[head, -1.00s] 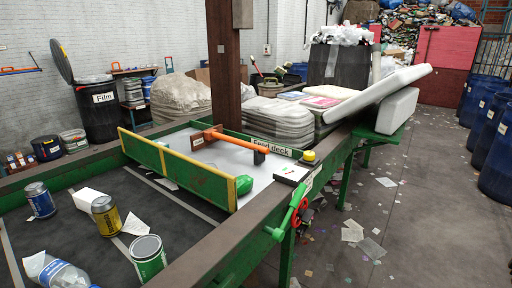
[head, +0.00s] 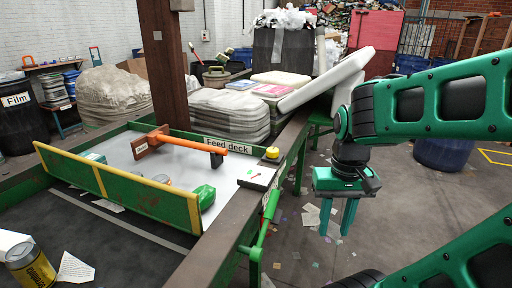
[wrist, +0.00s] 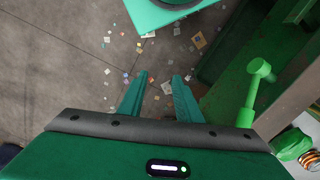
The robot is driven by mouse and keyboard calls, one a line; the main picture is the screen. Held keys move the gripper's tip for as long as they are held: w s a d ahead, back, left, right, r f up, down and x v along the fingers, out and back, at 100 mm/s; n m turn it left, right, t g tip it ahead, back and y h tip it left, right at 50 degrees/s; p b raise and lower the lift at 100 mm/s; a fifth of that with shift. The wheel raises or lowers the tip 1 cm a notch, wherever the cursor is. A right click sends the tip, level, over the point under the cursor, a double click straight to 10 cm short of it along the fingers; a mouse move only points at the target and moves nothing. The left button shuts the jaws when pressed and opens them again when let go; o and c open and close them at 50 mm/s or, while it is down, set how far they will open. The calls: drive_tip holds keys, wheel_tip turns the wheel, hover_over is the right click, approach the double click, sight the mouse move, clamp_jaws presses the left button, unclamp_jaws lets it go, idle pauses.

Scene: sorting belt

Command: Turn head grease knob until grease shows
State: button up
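My gripper (head: 336,232) is empty, with two green fingers pointing down and a gap between them, over the floor to the right of the belt frame. No grease is discernible. A green crank handle (head: 265,228) hangs on the frame's side; it also shows in the wrist view (wrist: 250,98).
The feed deck (head: 120,155) holds an orange-handled hammer (head: 180,142) and a green item (head: 203,196) behind a green-yellow barrier (head: 110,185). Pale slabs (head: 325,80) lean at the back. Scraps litter the floor.

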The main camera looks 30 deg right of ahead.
drive_tip(key=shift+s+d, duration=0.1)
drive_tip(key=shift+d, duration=0.2)
drive_tip(key=o, duration=0.5)
drive_tip(key=shift+s+r, duration=0.2)
drive_tip(key=shift+o, duration=0.4)
drive_tip(key=w+d+r+n+t, duration=0.1)
drive_tip(key=w+r, duration=0.2)
drive_tip(key=w, duration=0.3)
drive_tip(key=w+d+r+t, duration=0.1)
drive_tip(key=w+d+r, duration=0.1)
drive_tip(key=w, duration=0.5)
drive_tip(key=shift+w+r+n+h, duration=0.3)
drive_tip(key=shift+r+n, duration=0.1)
drive_tip(key=shift+r, duration=0.35)
drive_tip(key=n+t, duration=0.3)
approach(273, 149)
drive_tip(key=x, duration=0.8)
drive_tip(key=shift+a+f, duration=0.1)
drive_tip(key=shift+f, duration=0.1)
drive_tip(key=c, duration=1)
